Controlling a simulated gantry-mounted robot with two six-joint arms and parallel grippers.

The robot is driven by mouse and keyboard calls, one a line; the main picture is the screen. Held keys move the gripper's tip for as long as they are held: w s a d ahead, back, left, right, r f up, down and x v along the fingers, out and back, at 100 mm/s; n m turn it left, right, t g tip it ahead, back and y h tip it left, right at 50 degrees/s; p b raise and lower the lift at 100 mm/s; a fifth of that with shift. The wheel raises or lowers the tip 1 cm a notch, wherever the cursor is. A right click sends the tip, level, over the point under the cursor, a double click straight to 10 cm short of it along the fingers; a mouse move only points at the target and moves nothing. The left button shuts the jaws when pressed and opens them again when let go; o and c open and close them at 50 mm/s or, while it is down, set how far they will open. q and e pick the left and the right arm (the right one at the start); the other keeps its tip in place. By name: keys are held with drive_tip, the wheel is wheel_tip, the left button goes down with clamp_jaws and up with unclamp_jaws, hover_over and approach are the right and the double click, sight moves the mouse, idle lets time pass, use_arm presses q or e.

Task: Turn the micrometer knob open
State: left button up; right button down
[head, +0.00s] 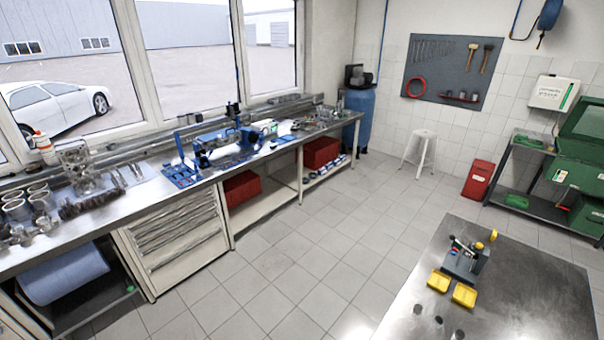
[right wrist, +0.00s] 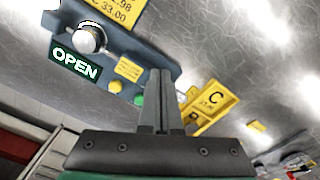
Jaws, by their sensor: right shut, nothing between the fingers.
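The micrometer knob (right wrist: 90,38) is a round, shiny metal knob on a blue-grey fixture (right wrist: 130,48) at the upper left of the right wrist view. A green sign (right wrist: 75,65) reading OPEN lies beside it. My right gripper (right wrist: 157,75) is shut and empty, its fingertips to the right of and below the knob and apart from it in the picture. The fingers partly cover the right end of the fixture. In the head view the knob is too small to make out, and neither gripper can be made out there.
A green button (right wrist: 139,100) is by the fingers. The head view shows a cluttered workbench (head: 140,195) and a separate metal table (head: 520,290).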

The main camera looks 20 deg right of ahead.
wheel_tip(320, 180, up, 6)
drive_tip(key=p, duration=0.5)
